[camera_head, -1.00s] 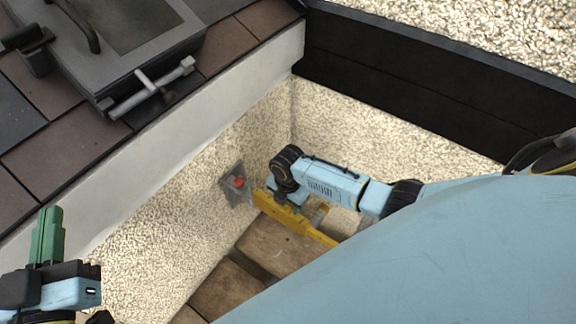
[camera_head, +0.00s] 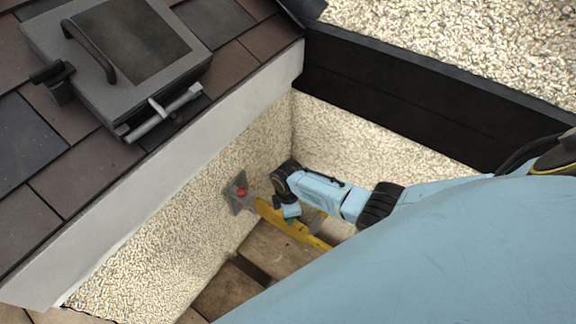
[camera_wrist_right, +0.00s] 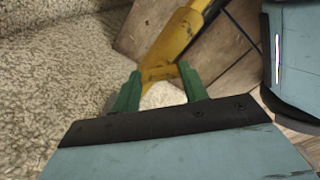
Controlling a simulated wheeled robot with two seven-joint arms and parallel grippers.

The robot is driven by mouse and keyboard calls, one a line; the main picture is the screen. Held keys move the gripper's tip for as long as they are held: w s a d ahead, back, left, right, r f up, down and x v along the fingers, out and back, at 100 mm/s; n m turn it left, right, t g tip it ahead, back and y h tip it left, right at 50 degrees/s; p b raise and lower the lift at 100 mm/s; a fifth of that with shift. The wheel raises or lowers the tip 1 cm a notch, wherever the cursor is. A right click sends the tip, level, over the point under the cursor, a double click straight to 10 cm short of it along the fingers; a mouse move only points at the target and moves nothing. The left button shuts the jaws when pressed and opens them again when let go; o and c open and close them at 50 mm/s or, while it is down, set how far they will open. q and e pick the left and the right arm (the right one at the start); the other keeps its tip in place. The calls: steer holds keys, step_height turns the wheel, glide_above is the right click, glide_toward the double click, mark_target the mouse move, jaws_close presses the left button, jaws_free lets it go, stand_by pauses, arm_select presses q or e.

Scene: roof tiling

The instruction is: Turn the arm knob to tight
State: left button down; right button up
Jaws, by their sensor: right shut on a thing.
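A red knob (camera_head: 241,191) sits on a grey plate (camera_head: 236,202) fixed to the rough pale wall. A yellow arm (camera_head: 268,213) runs from beside this plate down to the right. My right gripper (camera_wrist_right: 158,80) has its green fingers on either side of a yellow cross-piece of the arm (camera_wrist_right: 177,38) and is shut on it. In the head view my right gripper's wrist covers part of the arm, and the fingertips are mostly hidden. I cannot read the knob's setting. My left gripper is not in view.
A grey hatch (camera_head: 130,45) with a handle and a latch bar stands on the tiled roof (camera_head: 75,165) at the upper left. A black ledge (camera_head: 400,105) crosses behind. Wooden boards (camera_head: 228,290) lie below the wall.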

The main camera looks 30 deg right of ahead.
steer(key=m+p, duration=0.1)
steer(key=m, duration=0.1)
steer(key=shift+a+m, duration=0.1)
steer(key=shift+m, duration=0.3)
steer(key=m, duration=0.2)
steer(key=shift+m+p, duration=0.35)
steer(key=shift+m, duration=0.05)
arm_select(q)
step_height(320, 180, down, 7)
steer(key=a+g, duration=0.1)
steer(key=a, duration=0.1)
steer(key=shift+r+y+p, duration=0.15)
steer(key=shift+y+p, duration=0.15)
steer(key=shift+p, duration=0.05)
arm_select(e)
steer(key=shift+m, duration=2)
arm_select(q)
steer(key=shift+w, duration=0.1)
arm_select(e)
steer(key=o, duration=1)
